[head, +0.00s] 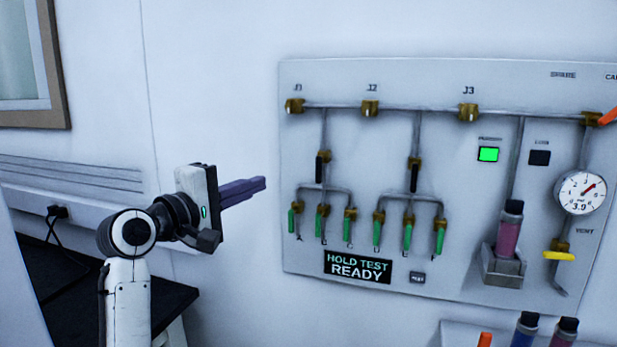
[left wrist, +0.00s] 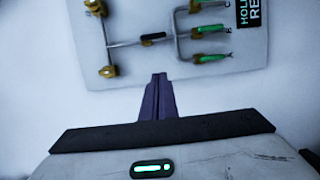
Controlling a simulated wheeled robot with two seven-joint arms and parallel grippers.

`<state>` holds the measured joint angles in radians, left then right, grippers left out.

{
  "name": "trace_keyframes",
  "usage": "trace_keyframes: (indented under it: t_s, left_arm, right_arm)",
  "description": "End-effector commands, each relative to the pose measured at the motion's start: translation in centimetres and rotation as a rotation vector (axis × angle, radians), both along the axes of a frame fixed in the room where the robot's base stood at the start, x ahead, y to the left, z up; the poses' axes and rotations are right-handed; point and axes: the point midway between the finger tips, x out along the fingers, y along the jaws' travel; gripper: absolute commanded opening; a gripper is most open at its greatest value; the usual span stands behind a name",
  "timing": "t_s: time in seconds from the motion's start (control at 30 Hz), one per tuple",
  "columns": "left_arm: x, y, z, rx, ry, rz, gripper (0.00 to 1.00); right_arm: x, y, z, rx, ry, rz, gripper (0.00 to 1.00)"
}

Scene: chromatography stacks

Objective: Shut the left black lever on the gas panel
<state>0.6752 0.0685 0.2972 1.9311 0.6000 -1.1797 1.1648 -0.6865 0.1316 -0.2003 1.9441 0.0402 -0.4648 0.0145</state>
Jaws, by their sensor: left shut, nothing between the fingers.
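The gas panel (head: 440,230) is a grey plate on the wall, with pipes and brass fittings. The left black lever (head: 322,166) is upright, in line with its vertical pipe below J1. It also shows in the left wrist view (left wrist: 153,37), lying along its pipe. A second black lever (head: 414,178) hangs below J2 and is upright too. My left gripper (head: 262,184) has its purple fingers shut and empty. It is left of the panel, apart from the lever. The fingertips (left wrist: 159,77) point toward the panel in the left wrist view. My right gripper is out of view.
Several green levers (head: 376,229) sit along the lower pipes. A sign (head: 358,266) reads HOLD TEST READY. A gauge (head: 580,193), a yellow lever (head: 559,255) and a holder with a cylinder (head: 508,230) are at the right. A dark bench (head: 60,280) stands lower left.

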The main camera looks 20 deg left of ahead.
Motion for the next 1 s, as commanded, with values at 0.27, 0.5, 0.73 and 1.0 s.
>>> trace_keyframes:
  t_s: [0.27, 0.5, 0.73, 1.0]
  left_arm:
    - [0.3, -0.2, -0.1, 0.002, 0.001, -0.001, 0.00]
    - [3.3, -1.1, 0.0, 0.001, 0.002, -0.003, 0.00]
    - [8.0, -2.5, 0.0, 0.002, 0.002, -0.003, 0.00]
    - [9.6, -5.5, 0.0, 0.002, 0.000, -0.003, 0.00]
  right_arm:
    - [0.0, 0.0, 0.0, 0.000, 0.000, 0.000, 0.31]
    - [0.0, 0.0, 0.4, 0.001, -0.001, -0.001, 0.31]
    - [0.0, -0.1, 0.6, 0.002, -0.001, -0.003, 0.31]
    - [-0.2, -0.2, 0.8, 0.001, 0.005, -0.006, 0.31]
